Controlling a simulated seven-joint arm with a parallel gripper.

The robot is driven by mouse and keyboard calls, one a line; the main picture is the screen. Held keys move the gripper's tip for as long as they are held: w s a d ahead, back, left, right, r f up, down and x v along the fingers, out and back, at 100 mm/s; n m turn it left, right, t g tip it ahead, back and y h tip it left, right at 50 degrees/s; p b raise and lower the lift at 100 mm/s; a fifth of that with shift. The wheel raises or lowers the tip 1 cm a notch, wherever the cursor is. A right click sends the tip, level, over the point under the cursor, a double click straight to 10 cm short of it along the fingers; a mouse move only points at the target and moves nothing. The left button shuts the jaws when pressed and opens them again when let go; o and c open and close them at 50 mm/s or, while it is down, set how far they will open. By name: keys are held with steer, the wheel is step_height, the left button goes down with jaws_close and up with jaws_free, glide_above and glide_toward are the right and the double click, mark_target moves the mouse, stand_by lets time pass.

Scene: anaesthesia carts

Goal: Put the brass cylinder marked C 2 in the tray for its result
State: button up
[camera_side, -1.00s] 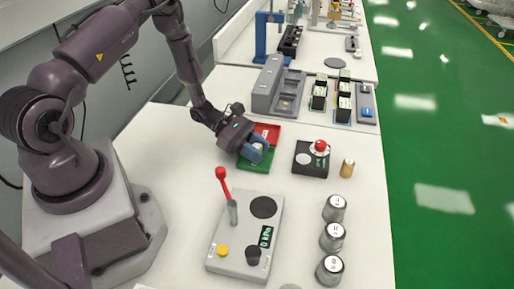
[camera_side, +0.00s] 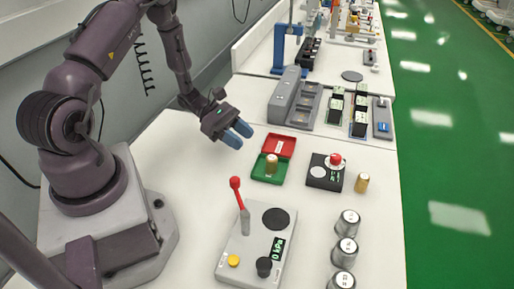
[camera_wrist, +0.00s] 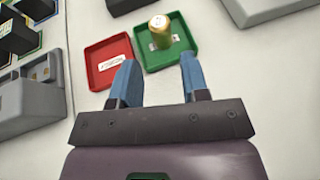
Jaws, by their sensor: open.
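A brass cylinder (camera_side: 271,161) stands upright in the green tray (camera_side: 259,176). In the wrist view the same cylinder (camera_wrist: 160,28) stands on the bare floor of the green tray (camera_wrist: 184,36), beside a small label; its marking is too small to read. My gripper (camera_side: 239,134) is open and empty, to the left of the trays and apart from the cylinder. Its blue fingers (camera_wrist: 158,70) show in the wrist view.
A second brass cylinder (camera_side: 362,183) stands right of a black device with a red button (camera_side: 326,172). Several silver cylinders (camera_side: 347,224) stand at the front right. A grey pressure panel (camera_side: 250,250) with a red-knobbed lever stands in front. Grey racks stand behind.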

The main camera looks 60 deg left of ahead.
steer(key=shift+v, duration=0.85)
steer(key=s+d+r+m+g+y, duration=0.25)
steer(key=d+r+m, duration=0.25)
steer(key=r+m, duration=0.3)
steer(key=s+d+r+m+g+y, duration=0.15)
steer(key=d+r+m+g, duration=0.3)
steer(key=r, duration=0.55)
steer(key=s+d+r+m+t+y, duration=0.3)
steer(key=s+r+m+t+y, duration=0.2)
steer(key=s+r+m+y, duration=0.2)
steer(key=shift+s+r+m+t+y, duration=0.3)
steer(key=shift+s+r+m, duration=0.75)
steer(key=shift+r+m, duration=1.1)
steer(key=shift+f, duration=0.2)
